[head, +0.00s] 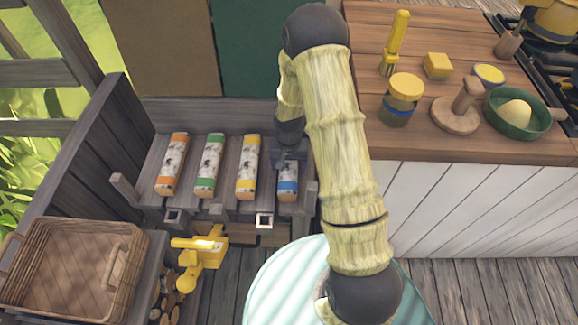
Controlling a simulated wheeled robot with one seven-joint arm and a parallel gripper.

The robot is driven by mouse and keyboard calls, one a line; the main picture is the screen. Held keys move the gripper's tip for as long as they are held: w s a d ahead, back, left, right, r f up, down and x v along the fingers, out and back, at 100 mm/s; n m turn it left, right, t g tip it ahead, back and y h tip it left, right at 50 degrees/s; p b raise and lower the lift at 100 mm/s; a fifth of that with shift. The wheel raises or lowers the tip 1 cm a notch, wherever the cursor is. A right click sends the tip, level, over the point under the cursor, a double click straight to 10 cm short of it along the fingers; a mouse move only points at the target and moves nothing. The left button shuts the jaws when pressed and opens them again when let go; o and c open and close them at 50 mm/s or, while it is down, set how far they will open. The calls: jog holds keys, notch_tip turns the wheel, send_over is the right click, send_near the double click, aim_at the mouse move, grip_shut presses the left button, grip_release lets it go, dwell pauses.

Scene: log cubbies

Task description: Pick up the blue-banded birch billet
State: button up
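The blue-banded birch billet (287,187) lies at the right end of a row on the grey wooden rack. Its lower end and blue band show; its upper part is hidden under my gripper (289,160). My gripper is at the upper part of this billet, at the end of my arm. The fingers are small and dark, and I cannot tell whether they are open or shut, or whether they touch the billet.
Yellow-banded (247,168), green-banded (209,168) and orange-banded (172,166) billets lie to the left. A wicker basket (137,262) and a yellow tool (201,256) are at lower left. A wooden counter (425,145) with kitchen items stands right.

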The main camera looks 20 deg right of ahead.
aim_at(289, 162)
jog(key=c, duration=1.2)
notch_tip(289, 162, up, 10)
jog(key=shift+r+p, duration=0.1)
jog(key=shift+p, duration=0.5)
